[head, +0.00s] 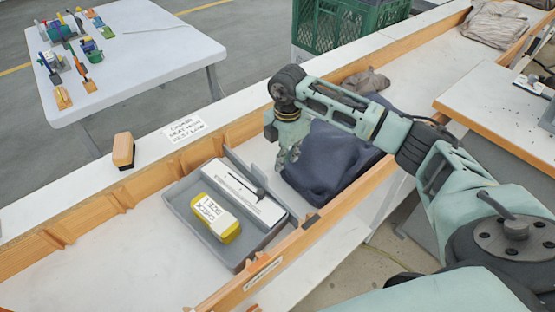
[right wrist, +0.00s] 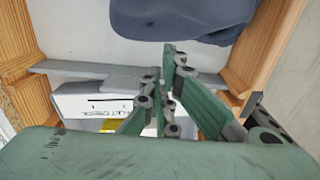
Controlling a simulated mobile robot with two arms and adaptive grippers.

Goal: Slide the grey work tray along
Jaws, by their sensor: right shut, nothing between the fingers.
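The grey work tray (head: 182,221) lies in the wooden-sided channel. It holds a white slotted gauge block (head: 240,192) with a dark knob and a yellow block with a white label (head: 216,217). My right gripper (head: 284,164) is shut and empty, pointing down just beyond the tray's far right wall, beside a dark blue cloth (head: 325,165). In the right wrist view the shut fingers (right wrist: 170,50) overlap the tray's grey wall (right wrist: 90,68); I cannot tell whether they touch it. The white block (right wrist: 85,100) shows behind them. My left gripper is not in view.
Wooden rails (head: 90,212) with ribs border the channel. The white channel floor is clear left of the tray; the blue cloth fills the right side. A wooden-backed brush (head: 123,150) and a paper sign (head: 186,128) lie on the far ledge.

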